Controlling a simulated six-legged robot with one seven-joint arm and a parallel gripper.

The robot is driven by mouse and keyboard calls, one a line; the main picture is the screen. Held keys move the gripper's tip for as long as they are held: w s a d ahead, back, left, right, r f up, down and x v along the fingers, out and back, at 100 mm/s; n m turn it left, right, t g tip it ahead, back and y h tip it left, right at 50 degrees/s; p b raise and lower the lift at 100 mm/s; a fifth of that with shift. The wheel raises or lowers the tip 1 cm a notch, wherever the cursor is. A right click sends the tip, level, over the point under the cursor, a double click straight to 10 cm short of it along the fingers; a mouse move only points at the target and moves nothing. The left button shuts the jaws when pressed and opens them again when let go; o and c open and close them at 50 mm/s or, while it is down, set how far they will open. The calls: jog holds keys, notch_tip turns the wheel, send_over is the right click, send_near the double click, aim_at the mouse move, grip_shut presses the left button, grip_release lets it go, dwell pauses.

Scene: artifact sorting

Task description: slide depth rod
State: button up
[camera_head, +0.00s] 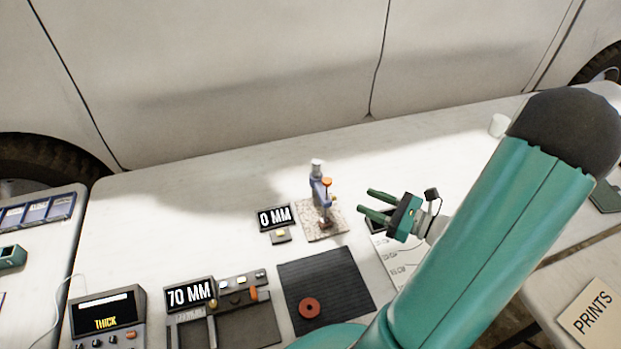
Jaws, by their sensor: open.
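A small upright gauge stand (317,190) with a blue body and a grey top stands on a speckled square base plate (336,226) near the middle of the table. An orange part (327,182) sits on its right side, and it looks like the knob of a vertical rod; the rod itself is too small to make out clearly. A display (275,217) beside the stand reads "0 MM". My gripper (363,203) is open and empty, to the right of the stand, with its fingers pointing left toward it. A gap separates the fingertips from the stand.
A dark mat (345,272) with a red ring (309,308) lies in front. A "70 MM" device (190,295) and a "THICK" panel (105,318) stand at left. A paper sheet (391,262) lies below my gripper. A white cup (498,125) stands at back right.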

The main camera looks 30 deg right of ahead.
aim_at(327, 180)
jog(key=shift+m, duration=0.4)
jog(key=x, duration=1.3)
jog(key=shift+w+d, duration=0.25)
jog(key=shift+d, duration=0.15)
grip_shut()
